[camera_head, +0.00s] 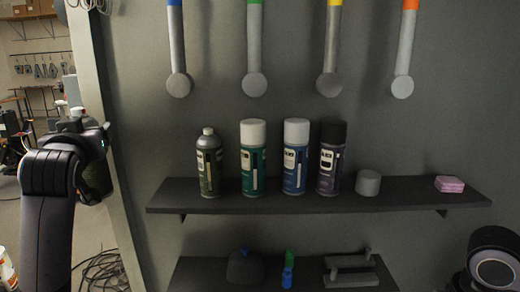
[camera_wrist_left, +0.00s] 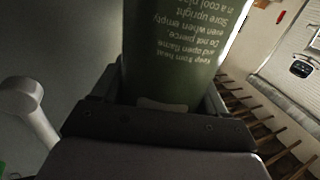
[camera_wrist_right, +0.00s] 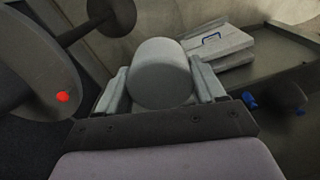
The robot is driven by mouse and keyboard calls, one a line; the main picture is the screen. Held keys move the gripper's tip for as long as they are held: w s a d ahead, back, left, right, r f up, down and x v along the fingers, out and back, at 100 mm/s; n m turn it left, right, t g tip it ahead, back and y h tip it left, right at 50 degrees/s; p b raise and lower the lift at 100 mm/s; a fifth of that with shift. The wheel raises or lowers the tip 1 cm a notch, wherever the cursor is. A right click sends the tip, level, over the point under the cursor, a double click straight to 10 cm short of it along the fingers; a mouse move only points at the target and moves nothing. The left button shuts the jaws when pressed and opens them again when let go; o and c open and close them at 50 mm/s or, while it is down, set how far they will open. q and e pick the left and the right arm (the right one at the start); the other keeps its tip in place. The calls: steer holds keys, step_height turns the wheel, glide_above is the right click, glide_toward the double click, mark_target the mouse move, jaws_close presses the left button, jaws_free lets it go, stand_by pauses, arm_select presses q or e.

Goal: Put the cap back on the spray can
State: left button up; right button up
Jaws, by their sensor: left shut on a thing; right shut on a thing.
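My left gripper (camera_head: 100,142) is at the left edge of the head view, left of the shelf. It is shut on a dark green spray can (camera_wrist_left: 172,45), whose printed text appears upside down in the left wrist view. The can's top is outside that view. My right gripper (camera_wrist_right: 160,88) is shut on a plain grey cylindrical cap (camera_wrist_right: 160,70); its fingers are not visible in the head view. Another grey cap-like cylinder (camera_head: 368,183) stands on the upper shelf. An olive can (camera_head: 208,165) there has a bare grey top with a small nozzle.
The upper shelf (camera_head: 410,199) also holds a teal can (camera_head: 253,160), a blue can (camera_head: 296,160), a black can (camera_head: 331,160) and a pink block (camera_head: 449,184). A lower shelf (camera_head: 210,275) carries small items. Handles with coloured ends hang above.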

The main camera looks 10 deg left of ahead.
arm_select(q)
steer(key=s+d+f+m+t+h, duration=0.1)
steer(key=d+f+m+h, duration=0.1)
steer(key=d+f+h, duration=0.45)
steer(key=d+f+m+t+h, duration=0.1)
steer(key=d+f+m+t, duration=0.2)
steer(key=f, duration=0.6)
steer(key=s+d+f+m+h, duration=0.1)
steer(key=s+d+f, duration=0.3)
steer(key=d+f, duration=0.2)
steer(key=s+d+f+g+h, duration=0.1)
steer(key=s+d+f, duration=0.3)
steer(key=d, duration=0.5)
steer(key=shift+s+d+f+m, duration=0.25)
steer(key=shift+f+m, duration=0.15)
steer(key=shift+f, duration=0.45)
steer(key=shift+h, duration=0.45)
